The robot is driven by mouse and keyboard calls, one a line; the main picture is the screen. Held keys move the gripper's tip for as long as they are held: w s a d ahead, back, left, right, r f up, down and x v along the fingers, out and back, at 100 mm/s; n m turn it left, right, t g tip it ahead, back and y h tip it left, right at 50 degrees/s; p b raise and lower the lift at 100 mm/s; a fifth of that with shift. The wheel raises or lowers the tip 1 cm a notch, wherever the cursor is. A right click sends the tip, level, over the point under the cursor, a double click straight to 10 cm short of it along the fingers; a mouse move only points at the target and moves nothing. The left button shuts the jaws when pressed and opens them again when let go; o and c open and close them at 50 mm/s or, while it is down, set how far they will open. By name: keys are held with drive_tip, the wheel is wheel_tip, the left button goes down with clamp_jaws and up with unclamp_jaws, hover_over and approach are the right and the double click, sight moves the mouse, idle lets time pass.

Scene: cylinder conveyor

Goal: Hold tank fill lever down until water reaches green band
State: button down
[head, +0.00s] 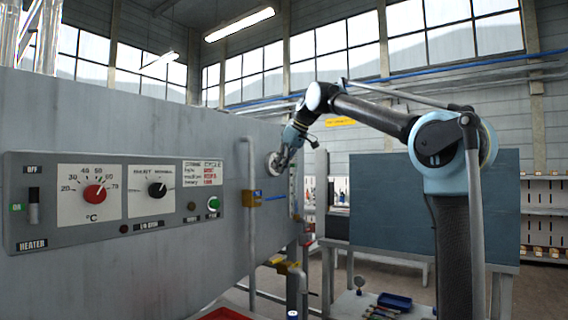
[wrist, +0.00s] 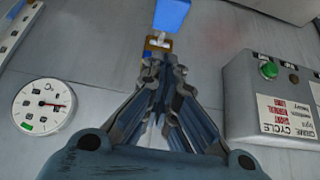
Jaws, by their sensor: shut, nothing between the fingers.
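The blue lever (head: 275,198) sticks out to the right from a yellow valve body (head: 256,198) on the tank's pipe. It also shows at the top of the wrist view (wrist: 172,14), beside a brass fitting. My gripper (head: 283,166) is shut and empty, above the lever in the head view. In the wrist view its closed fingertips (wrist: 158,62) overlap the brass fitting; contact cannot be told.
A round gauge (wrist: 43,106) with a red needle is on the tank wall. The control panel (head: 120,237) with knobs, a switch and a green button projects left of the pipe. A yellow-handled valve (head: 288,268) sits lower. A tool table (head: 352,302) stands below my arm.

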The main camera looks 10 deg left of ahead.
sight(270, 199)
drive_tip(key=x, duration=0.4)
drive_tip(key=shift+a+f, duration=0.25)
drive_tip(key=shift+f, duration=0.05)
drive_tip(key=f, duration=0.3)
drive_tip(key=shift+s+d, duration=0.1)
drive_tip(key=shift+d, duration=0.3)
drive_tip(key=shift+d+f, duration=0.1)
drive_tip(key=shift+f, duration=0.25)
drive_tip(key=shift+s, duration=0.1)
